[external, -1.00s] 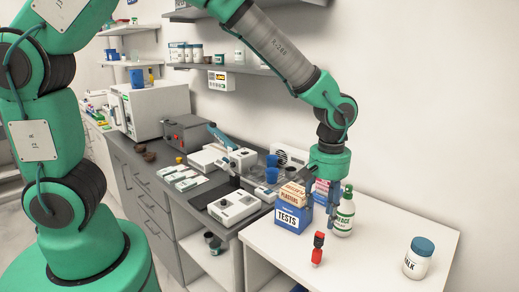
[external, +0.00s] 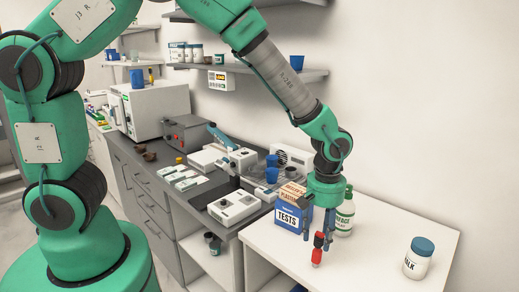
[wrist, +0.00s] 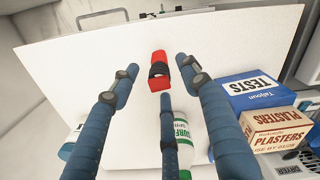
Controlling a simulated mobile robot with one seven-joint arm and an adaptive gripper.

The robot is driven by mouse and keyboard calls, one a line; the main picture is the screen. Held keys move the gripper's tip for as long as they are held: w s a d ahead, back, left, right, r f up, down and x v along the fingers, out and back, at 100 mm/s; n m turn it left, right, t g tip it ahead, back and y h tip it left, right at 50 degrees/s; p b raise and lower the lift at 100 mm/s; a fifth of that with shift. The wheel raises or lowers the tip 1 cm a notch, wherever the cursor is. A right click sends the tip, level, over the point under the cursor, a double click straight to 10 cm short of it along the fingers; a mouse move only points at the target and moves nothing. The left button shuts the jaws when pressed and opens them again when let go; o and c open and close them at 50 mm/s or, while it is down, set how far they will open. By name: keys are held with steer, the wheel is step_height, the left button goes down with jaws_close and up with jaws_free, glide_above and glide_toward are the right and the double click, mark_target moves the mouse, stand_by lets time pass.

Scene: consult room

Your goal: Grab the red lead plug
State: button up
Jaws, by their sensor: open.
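In the wrist view the plug (wrist: 159,71) lies ahead of and between my gripper's blue fingers. My gripper (external: 318,228) is open and empty, pointing down just above and behind the plug. In the wrist view my gripper (wrist: 158,82) has its fingers spread, two at the sides and one below. I cannot tell whether any finger touches the plug.
A blue TESTS box (external: 291,217) and a PLASTERS box (wrist: 275,130) stand left of my gripper. A green-and-white bottle (external: 345,212) is close behind it. A white jar with a blue lid (external: 418,260) stands at the right. The table front (external: 360,272) is clear.

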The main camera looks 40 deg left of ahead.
mark_target(318, 250)
steer(key=shift+f, duration=0.35)
steer(key=shift+f, duration=2.6)
steer(key=shift+c, duration=0.5)
jaws_close()
